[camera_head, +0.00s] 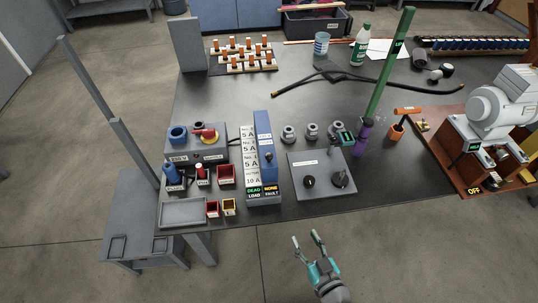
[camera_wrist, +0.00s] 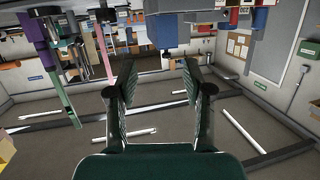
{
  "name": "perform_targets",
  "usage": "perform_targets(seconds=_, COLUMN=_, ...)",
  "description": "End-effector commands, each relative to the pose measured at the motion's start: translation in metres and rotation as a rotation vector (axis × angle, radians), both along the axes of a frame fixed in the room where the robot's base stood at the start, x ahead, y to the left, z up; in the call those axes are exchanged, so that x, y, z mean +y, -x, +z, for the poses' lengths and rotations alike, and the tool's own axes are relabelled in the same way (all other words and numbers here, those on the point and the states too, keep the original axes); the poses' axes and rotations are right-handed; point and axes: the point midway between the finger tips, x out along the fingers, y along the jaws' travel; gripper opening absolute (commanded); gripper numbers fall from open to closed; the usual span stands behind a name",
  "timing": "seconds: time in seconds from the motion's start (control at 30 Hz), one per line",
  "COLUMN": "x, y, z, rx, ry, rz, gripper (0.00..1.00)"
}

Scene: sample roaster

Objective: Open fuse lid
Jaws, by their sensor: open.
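A fuse box stands near the front edge of the dark table, with a white panel (camera_head: 249,158) marked 5 A and 10 A. A tall blue part (camera_head: 265,140) with a small dark knob stands along its right side; I take it for the lid, but cannot tell how far it is shut. A display (camera_head: 263,194) at its foot reads DEAD LOAD and NONE FAULT. My gripper (camera_head: 306,238) is open and empty, off the table's front edge, right of and nearer than the fuse box. In the wrist view my gripper (camera_wrist: 157,80) has both fingers apart with nothing between them.
A grey panel with black knobs (camera_head: 320,172) lies right of the fuse box. A green post (camera_head: 388,70) rises at the right. Floor before the table is clear.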

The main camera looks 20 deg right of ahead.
Motion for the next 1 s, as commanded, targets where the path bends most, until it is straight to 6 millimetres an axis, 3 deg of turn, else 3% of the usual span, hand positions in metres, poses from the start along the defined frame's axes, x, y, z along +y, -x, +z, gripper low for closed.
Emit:
perform_targets(seconds=0.03, x=-0.001, y=-0.022, z=0.002, rx=-0.021, ry=-0.002, rz=0.014, gripper=0.51)
perform_targets(seconds=0.2, x=0.000, y=-0.086, z=0.013, rx=-0.088, ry=-0.007, rz=0.079, gripper=0.51)
perform_targets(seconds=0.4, x=-0.001, y=-0.148, z=0.038, rx=-0.180, ry=-0.002, rz=0.150, gripper=0.51)
perform_targets(seconds=0.6, x=-0.003, y=-0.177, z=0.055, rx=-0.234, ry=0.006, rz=0.186, gripper=0.51)
perform_targets(seconds=0.83, x=0.001, y=-0.194, z=0.057, rx=-0.241, ry=0.007, rz=0.193, gripper=0.51)
perform_targets(seconds=1.0, x=0.008, y=-0.222, z=0.058, rx=-0.242, ry=0.008, rz=0.193, gripper=0.51)
